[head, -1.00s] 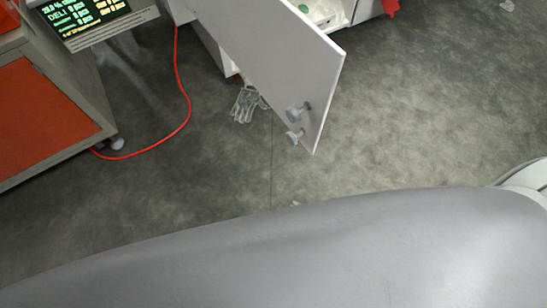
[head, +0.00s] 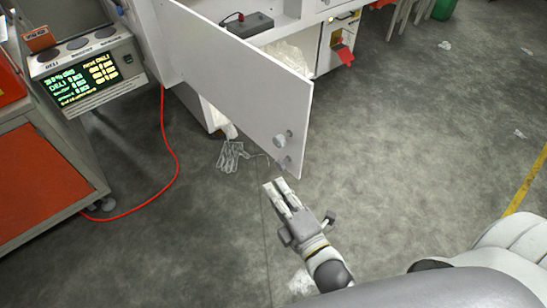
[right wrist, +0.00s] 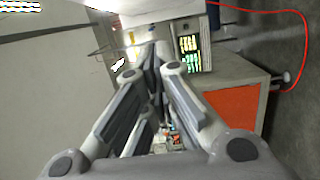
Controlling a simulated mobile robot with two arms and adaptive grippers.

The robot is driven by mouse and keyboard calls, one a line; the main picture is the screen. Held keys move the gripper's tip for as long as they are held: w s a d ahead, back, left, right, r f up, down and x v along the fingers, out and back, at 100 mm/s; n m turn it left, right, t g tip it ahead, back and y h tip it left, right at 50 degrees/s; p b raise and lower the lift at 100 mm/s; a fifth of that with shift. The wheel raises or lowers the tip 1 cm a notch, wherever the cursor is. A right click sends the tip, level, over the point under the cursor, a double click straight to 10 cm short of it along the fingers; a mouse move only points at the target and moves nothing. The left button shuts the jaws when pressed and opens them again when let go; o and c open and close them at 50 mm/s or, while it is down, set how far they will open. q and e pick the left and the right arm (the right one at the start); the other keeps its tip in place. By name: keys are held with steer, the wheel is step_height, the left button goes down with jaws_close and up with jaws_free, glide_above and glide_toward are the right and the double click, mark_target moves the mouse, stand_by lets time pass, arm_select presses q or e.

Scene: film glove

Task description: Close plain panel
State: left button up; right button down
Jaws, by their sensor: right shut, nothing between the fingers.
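The plain white panel (head: 245,85) is a door standing open from the white cabinet, with two grey knobs near its lower free corner. My right gripper (head: 278,187) is just below that free corner in the head view, its fingers together and empty. I cannot tell whether it touches the panel. In the right wrist view, the right gripper's fingers (right wrist: 155,62) point toward the display unit, and a pale flat surface, probably the panel (right wrist: 60,90), fills the left. My left gripper is not in view.
A clear film glove (head: 232,156) lies on the floor beside the cabinet. A red cable (head: 176,150) curves across the floor to a cart with an orange panel (head: 40,185). A display unit (head: 85,75) stands at the left. Floor to the right is largely clear.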

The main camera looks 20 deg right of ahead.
steer(key=w+d+p, duration=0.2)
steer(key=w+p, duration=0.1)
steer(key=w, duration=0.6)
steer(key=shift+w+d, duration=0.1)
steer(key=shift+d, duration=0.05)
